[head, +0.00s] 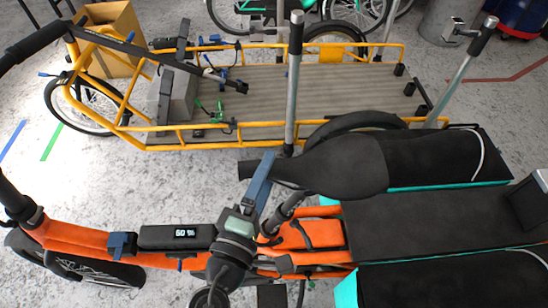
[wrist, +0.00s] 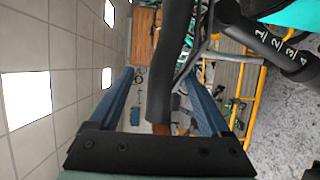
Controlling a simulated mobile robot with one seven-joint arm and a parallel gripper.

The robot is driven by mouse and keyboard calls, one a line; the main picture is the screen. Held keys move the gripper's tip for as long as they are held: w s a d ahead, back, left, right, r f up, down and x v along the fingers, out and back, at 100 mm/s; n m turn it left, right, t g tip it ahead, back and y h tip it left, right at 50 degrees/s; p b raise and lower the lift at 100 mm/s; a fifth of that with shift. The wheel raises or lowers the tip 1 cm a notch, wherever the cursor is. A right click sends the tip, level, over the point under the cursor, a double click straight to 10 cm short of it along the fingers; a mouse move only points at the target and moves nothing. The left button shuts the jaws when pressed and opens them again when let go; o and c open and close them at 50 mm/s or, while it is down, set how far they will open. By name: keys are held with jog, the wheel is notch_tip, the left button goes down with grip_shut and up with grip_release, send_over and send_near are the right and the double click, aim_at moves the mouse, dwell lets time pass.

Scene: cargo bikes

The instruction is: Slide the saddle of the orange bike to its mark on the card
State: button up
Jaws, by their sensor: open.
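The orange bike (head: 95,245) stands across the foreground of the head view. Its long black saddle (head: 345,165) has its narrow nose pointing left. My gripper (head: 263,162) is at the nose, with its blue fingers pointing up beside it. In the wrist view a long black padded part, apparently the saddle nose (wrist: 167,85), runs between the two open fingers of my gripper (wrist: 157,75). It looks closer to the right finger; contact cannot be told. A black tube marked 1 to 4 (wrist: 270,40) shows at upper right. I cannot make out a card.
A yellow cargo bike (head: 180,140) with a flat grey deck stands behind. Upright silver posts (head: 293,80) rise near the saddle. A black padded cargo deck (head: 430,225) lies right of the saddle. A cardboard box (head: 110,40) stands at the back left. Bare floor shows at left.

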jog(key=b+v, duration=0.1)
jog(key=v, duration=0.6)
jog(key=shift+s, duration=0.3)
jog(key=shift+s+a, duration=0.1)
jog(key=shift+a, duration=0.05)
